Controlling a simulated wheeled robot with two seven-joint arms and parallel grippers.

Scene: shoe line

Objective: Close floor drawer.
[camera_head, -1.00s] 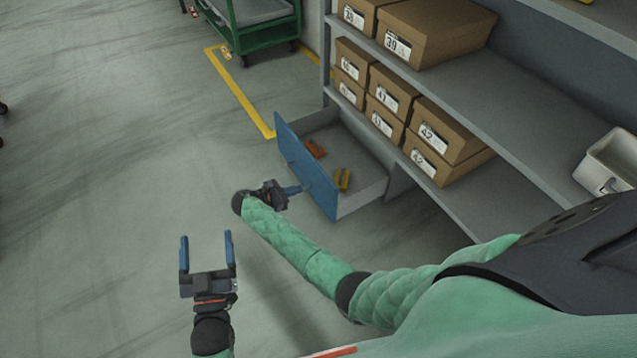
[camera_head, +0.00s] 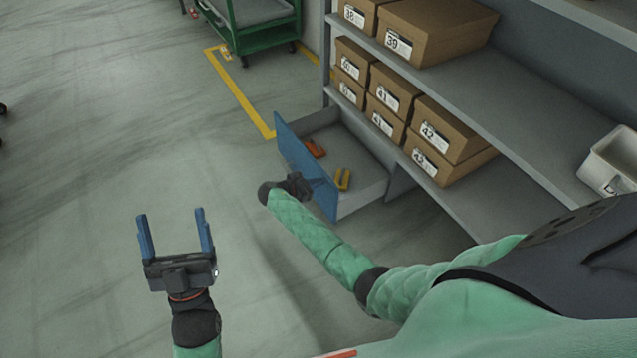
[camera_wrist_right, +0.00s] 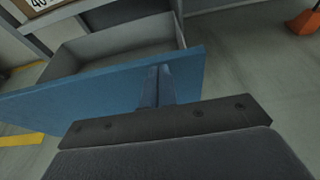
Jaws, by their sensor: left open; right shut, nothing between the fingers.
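The floor drawer (camera_head: 358,200) stands pulled out under the lowest shelf, its blue front panel (camera_head: 300,160) facing left. An orange item (camera_head: 315,148) and a yellow item (camera_head: 343,179) lie inside it. My right gripper (camera_head: 318,183) is shut and empty, right at the outer face of the blue panel near its lower end. In the right wrist view, the shut blue fingers (camera_wrist_right: 158,72) overlap the drawer's blue front (camera_wrist_right: 75,98); I cannot tell if they touch it. My left gripper (camera_head: 174,222) is open and empty over the floor, left of the drawer.
Shelves above the drawer hold several brown shoe boxes (camera_head: 440,30) and a pale bin (camera_head: 610,165). A green cart (camera_head: 250,35) stands at the back by a yellow floor line (camera_head: 240,90). The floor left of the drawer is clear.

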